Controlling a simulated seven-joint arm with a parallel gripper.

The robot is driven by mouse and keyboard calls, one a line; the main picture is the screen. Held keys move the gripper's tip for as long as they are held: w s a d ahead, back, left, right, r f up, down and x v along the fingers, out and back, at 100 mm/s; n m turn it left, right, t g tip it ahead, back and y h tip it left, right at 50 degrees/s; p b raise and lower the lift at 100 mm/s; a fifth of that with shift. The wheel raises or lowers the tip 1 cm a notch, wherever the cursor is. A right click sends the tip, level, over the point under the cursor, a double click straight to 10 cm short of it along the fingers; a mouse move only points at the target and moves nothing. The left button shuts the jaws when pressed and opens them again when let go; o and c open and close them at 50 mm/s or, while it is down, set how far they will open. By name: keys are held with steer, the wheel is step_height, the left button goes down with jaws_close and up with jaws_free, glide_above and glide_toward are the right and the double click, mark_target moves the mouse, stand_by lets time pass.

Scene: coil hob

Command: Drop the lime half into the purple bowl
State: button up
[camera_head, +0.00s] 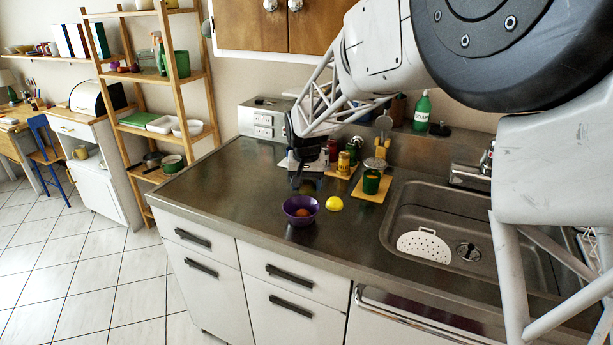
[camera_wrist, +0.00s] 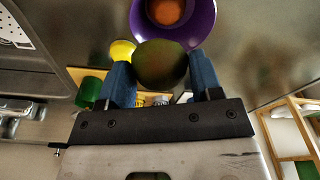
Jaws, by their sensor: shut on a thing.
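My gripper (camera_head: 298,184) is above the steel counter, just behind the purple bowl (camera_head: 301,218). In the wrist view its two blue fingers (camera_wrist: 163,80) are closed on a dark green rounded thing, apparently the lime half (camera_wrist: 161,62). Dim light makes its cut face hard to tell. In the head view the gripper mostly hides it. The purple bowl also shows in the wrist view (camera_wrist: 205,27), beyond the held piece, which overlaps its near rim in the picture. A brown-orange round thing (camera_wrist: 167,10) lies inside the bowl.
A yellow lemon-like half (camera_head: 334,203) lies on the counter right of the bowl. The sink (camera_head: 400,212) is to the right. Counter left of the bowl is clear.

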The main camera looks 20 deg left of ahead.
mark_target(307, 184)
steer(key=shift+f, duration=0.75)
steer(key=o, duration=1.1)
steer(key=shift+r, duration=0.1)
steer(key=shift+s+d+r, duration=0.1)
steer(key=shift+s+r, duration=0.1)
steer(key=shift+r, duration=1.7)
steer(key=shift+s+d+r, duration=0.1)
steer(key=shift+s+r, duration=0.1)
steer(key=shift+r, duration=1.7)
